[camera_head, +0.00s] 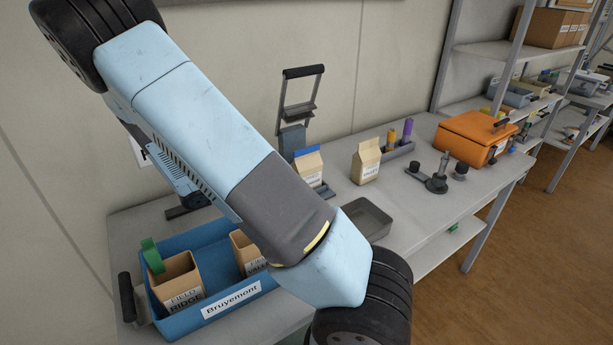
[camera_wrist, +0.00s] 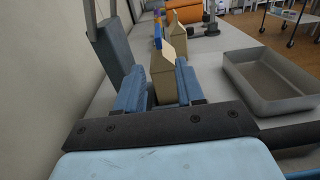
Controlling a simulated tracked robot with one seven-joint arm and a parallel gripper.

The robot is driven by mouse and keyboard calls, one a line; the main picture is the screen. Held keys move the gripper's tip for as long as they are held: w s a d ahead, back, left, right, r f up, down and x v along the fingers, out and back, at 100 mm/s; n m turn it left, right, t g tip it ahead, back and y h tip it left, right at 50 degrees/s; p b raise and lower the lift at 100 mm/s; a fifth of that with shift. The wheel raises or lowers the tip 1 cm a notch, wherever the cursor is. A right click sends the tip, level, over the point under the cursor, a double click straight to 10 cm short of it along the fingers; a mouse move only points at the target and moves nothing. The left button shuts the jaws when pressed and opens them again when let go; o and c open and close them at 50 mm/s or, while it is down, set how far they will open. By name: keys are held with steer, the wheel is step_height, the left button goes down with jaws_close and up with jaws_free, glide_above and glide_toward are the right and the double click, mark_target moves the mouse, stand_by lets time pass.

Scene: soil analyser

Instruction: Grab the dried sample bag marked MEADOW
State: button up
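A tan paper bag with a blue strip at its top (camera_head: 308,167) stands upright beside a grey press-like device; its label is partly covered and I cannot read the name. It appears in the wrist view as the near bag (camera_wrist: 163,80), between the two blue fingers of my gripper (camera_wrist: 160,88). The fingers are spread, one on each side, with a thin gap at the left; touch on the right is unclear. A second tan bag (camera_head: 367,162) stands farther right, also seen behind (camera_wrist: 176,38). My gripper is hidden behind my arm in the head view.
A blue tray marked Bruyemont (camera_head: 205,318) holds bags labelled RIDGE and, partly covered, VALLEY. The grey press (camera_head: 294,140) rises beside the near bag. An empty metal tray (camera_head: 368,222) lies to the right. An orange case (camera_head: 475,137) sits farther along the bench.

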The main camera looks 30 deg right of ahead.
glide_toward(307, 157)
steer(key=d+r, duration=0.1)
steer(key=d, duration=0.4)
steer(key=shift+w+d+f, duration=0.1)
steer(key=shift+w+d, duration=0.05)
steer(key=shift+d, duration=1.15)
steer(key=shift+w+d, duration=0.15)
steer(key=shift+d, duration=1.15)
steer(key=shift+c, duration=0.2)
jaws_close()
